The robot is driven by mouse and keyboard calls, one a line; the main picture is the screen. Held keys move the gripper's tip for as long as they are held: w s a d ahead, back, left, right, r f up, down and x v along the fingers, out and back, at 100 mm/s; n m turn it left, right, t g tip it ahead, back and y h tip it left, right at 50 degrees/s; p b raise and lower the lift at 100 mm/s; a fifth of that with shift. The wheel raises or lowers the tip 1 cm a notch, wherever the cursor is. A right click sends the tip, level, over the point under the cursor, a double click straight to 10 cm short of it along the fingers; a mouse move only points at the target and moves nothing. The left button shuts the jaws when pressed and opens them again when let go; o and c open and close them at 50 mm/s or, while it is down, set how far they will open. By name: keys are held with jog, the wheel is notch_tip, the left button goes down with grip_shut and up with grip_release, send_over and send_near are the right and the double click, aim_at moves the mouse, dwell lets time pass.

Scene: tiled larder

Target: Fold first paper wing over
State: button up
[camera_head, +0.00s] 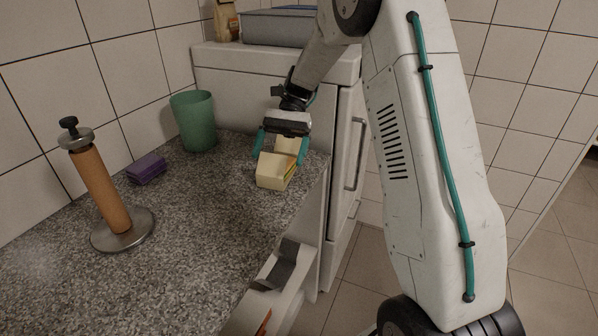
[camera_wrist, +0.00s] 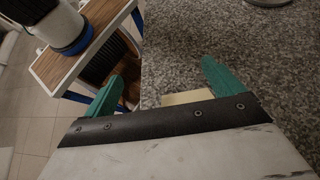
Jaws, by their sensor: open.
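A cream paper-wrapped block (camera_head: 272,172) sits on the speckled worktop near its right edge. It shows a coloured strip on its right side. A pale flap of paper (camera_head: 287,147) stands up at its far side, partly behind my gripper. My gripper (camera_head: 279,157) is open above and behind the block, with one teal finger on each side of the paper. I cannot tell whether the fingers touch it. In the wrist view only a pale yellow sliver of the paper (camera_wrist: 188,97) shows between the fingers; the rest is hidden by the gripper body.
A green cup (camera_head: 193,122) stands left of the block. A purple sponge-like block (camera_head: 147,170) lies farther left. A paper-roll holder (camera_head: 105,195) with an orange-brown post stands at the left. The worktop (camera_head: 195,215) between them is clear; its right edge is close to the block.

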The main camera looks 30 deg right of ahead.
jog(key=s+r, duration=0.1)
jog(key=s, duration=1.1)
jog(key=shift+a, duration=0.4)
